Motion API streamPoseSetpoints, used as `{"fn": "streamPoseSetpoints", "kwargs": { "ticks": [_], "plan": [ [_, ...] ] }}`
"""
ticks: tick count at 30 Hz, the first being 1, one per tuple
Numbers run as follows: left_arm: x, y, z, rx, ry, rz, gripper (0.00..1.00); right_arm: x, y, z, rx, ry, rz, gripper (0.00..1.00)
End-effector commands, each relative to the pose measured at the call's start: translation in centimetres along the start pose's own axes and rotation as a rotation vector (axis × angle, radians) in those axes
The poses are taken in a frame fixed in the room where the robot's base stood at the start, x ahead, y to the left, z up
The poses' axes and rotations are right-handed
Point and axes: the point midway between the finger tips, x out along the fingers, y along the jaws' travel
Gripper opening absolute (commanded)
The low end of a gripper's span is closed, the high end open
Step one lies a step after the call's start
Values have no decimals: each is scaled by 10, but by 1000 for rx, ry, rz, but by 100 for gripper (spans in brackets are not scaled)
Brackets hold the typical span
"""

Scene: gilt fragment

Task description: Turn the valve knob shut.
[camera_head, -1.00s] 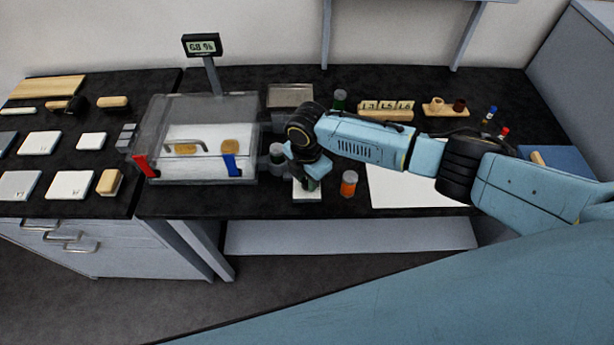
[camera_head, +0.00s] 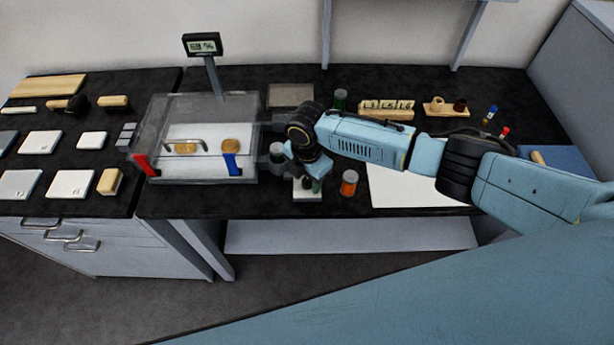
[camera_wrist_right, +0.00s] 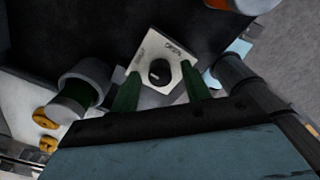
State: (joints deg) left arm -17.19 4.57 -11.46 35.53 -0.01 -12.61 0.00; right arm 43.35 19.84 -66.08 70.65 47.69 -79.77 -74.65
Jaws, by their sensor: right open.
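In the right wrist view, a pale square plate (camera_wrist_right: 148,52) with small printed markings carries a dark round knob (camera_wrist_right: 158,72) with a light mark on it. My right gripper (camera_wrist_right: 162,84) is open, with one green finger on each side of the knob. I cannot tell whether the fingers touch it. In the head view the plate (camera_head: 308,194) lies near the counter's front edge, under my right gripper (camera_head: 311,184), which hides the knob. My left gripper is out of view.
A clear chamber (camera_head: 165,108) with red and blue clips and gold pieces inside stands left of the plate. A grey cylinder (camera_head: 277,155) is between them. An orange jar (camera_head: 348,184) stands close on the right, near a white sheet (camera_head: 400,190). A display (camera_head: 202,46) rises behind the chamber.

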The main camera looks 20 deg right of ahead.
Motion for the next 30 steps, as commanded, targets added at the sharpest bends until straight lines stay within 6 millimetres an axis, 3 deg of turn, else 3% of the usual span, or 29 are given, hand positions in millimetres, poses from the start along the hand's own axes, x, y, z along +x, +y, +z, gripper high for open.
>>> {"fn": "streamPoseSetpoints", "kwargs": {
  "ticks": [4, 8, 21, 30],
  "plan": [
    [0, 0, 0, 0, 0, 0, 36, -6, 0, 0, 0, 0, 2, 47],
    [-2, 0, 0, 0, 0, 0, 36, -25, 1, 1, 1, 0, 4, 47],
    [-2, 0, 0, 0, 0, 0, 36, -116, 1, 0, -1, -1, 4, 47],
    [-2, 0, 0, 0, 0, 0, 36, -134, 0, 0, 0, 0, 0, 47]
  ]
}}
